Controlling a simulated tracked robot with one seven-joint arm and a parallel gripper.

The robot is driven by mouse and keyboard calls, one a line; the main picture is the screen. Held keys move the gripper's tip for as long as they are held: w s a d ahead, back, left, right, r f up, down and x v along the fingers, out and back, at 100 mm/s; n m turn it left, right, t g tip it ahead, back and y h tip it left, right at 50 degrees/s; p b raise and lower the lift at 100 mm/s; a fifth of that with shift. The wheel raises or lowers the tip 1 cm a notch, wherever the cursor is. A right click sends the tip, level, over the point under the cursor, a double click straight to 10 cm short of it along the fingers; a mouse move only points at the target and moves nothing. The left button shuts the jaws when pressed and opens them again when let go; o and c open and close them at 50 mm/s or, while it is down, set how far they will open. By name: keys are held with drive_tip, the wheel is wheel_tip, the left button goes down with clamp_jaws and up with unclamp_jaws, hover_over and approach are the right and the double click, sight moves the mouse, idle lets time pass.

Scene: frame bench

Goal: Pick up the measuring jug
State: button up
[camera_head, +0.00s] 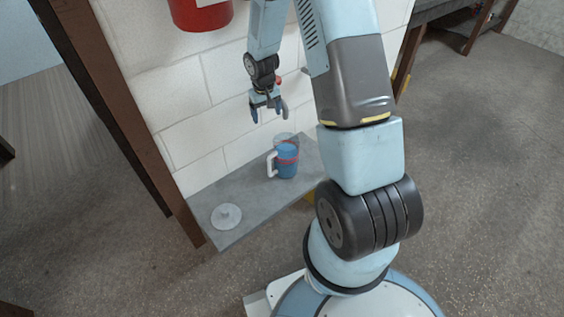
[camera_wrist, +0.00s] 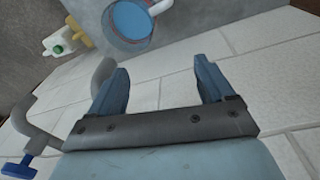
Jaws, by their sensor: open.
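The measuring jug (camera_head: 288,158) stands upright on a grey shelf (camera_head: 245,205) against the white block wall. It is clear with blue contents, a reddish band and a white handle on its left side. In the wrist view the jug (camera_wrist: 131,20) shows at the top, its round blue inside facing the camera and its handle at its upper right. My gripper (camera_head: 270,115) is open and empty, above and slightly left of the jug, apart from it. In the wrist view the two blue fingers of my gripper (camera_wrist: 160,67) are spread with nothing between them.
A white round lid-like piece (camera_head: 227,215) lies at the shelf's near left end. A red object (camera_head: 201,12) is on the wall above. The wrist view shows a white and yellow item (camera_wrist: 62,42), and a grey pipe with a blue valve handle (camera_wrist: 19,167). Mid-shelf is clear.

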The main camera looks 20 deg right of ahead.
drive_tip(key=n+g, duration=0.1)
approach(281, 158)
drive_tip(key=w+a+f, duration=0.3)
wheel_tip(281, 158, down, 8)
drive_tip(key=s, duration=0.1)
drive_tip(key=shift+d+r+y, duration=0.15)
drive_tip(key=shift+d+y, duration=0.05)
drive_tip(key=shift+y, duration=0.1)
drive_tip(key=shift+c, duration=0.4)
clamp_jaws()
drive_tip(key=shift+s, duration=0.1)
idle(0.8)
